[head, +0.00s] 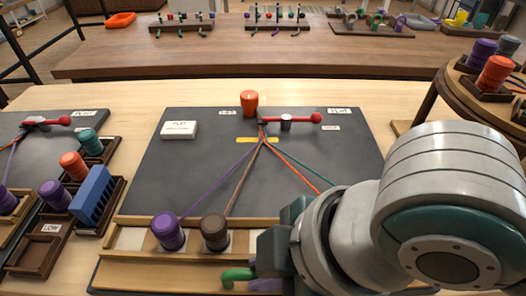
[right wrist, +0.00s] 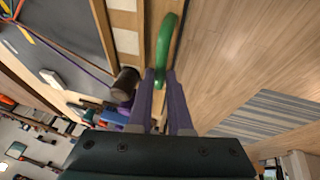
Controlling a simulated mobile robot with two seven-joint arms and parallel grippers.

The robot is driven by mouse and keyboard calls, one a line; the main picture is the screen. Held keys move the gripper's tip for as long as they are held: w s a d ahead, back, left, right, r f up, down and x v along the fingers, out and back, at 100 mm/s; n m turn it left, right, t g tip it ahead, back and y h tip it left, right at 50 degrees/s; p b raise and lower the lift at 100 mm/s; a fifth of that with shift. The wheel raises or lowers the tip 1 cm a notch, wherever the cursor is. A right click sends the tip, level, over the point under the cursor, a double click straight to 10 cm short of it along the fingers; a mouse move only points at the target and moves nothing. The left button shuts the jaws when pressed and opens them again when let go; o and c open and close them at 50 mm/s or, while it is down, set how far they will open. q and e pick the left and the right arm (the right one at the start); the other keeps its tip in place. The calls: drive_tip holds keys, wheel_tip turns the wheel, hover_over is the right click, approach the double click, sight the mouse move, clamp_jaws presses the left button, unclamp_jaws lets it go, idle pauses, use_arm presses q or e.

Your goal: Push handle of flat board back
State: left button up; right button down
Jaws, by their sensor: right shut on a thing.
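My right gripper (right wrist: 160,78) is shut on a green curved piece (right wrist: 166,45) at the board's front edge, far from the handle. This green piece also shows in the head view (head: 238,275). The fingers look purple. My right arm hides the board's front right. My left gripper is out of view.
Purple, brown, orange and teal cords spread from the board's back middle. A purple bobbin (head: 169,232) and a brown bobbin (head: 215,231) stand in the front rail. An orange bobbin (head: 249,103) stands at the back edge. Another board (head: 35,150) and a blue rack (head: 93,196) are left.

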idle(0.8)
drive_tip(key=shift+w, duration=0.3)
drive_tip(key=w+b, duration=0.1)
drive_tip(key=w, duration=0.3)
drive_tip(key=shift+f, duration=0.1)
drive_tip(key=shift+w, duration=0.1)
drive_tip(key=shift+d, duration=0.1)
drive_tip(key=c, duration=0.9)
unclamp_jaws()
drive_tip(key=shift+w, duration=0.1)
drive_tip(key=shift+o, duration=0.3)
